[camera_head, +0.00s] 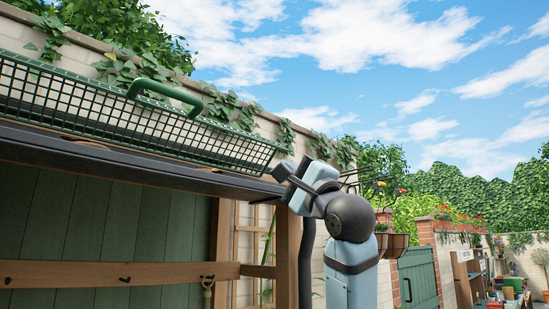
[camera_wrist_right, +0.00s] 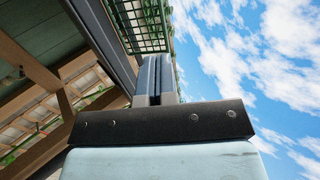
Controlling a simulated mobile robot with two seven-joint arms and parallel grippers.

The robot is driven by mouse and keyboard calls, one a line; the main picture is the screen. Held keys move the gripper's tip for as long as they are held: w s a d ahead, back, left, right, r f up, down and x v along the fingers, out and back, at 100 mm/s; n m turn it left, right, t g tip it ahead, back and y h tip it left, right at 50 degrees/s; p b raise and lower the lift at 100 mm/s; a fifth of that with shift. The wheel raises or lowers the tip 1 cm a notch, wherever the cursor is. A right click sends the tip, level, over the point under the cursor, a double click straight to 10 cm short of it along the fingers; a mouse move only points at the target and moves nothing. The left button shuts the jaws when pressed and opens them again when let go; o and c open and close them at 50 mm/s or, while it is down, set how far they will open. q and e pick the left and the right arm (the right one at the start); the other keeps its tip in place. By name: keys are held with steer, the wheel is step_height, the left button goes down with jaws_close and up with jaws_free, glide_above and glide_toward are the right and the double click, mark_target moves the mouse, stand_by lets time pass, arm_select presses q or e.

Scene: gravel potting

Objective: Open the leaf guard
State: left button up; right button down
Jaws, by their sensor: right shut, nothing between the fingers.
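The leaf guard (camera_head: 105,110) is a long green wire-mesh panel with a green frame. It runs above the dark gutter (camera_head: 130,157), and its mesh face shows from below. Its green handle (camera_head: 166,92) arches from the upper edge. In the right wrist view part of the guard (camera_wrist_right: 142,22) shows beyond my fingers. My right gripper (camera_head: 283,172) is near the guard's right end and the gutter's end; contact cannot be told. Its fingers (camera_wrist_right: 155,72) are together with nothing between them. The guard's hinge side is not clear. My left gripper is out of view.
A green plank shed wall (camera_head: 100,220) with a wooden rail (camera_head: 120,273) and a wooden post (camera_head: 288,255) stands below the gutter. An ivy-topped wall (camera_head: 235,115) runs behind. Hanging flower pots (camera_head: 390,240) are right of my arm. Open sky lies above it.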

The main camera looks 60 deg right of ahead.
mark_target(254, 139)
steer(key=p+x, duration=0.5)
steer(key=x, duration=0.7)
steer(key=shift+d+r+p, duration=0.1)
steer(key=shift+r+p, duration=0.1)
steer(key=shift+p, duration=0.15)
steer(key=shift+w+r, duration=0.15)
steer(key=shift+w, duration=0.1)
steer(key=shift+w+d, duration=0.15)
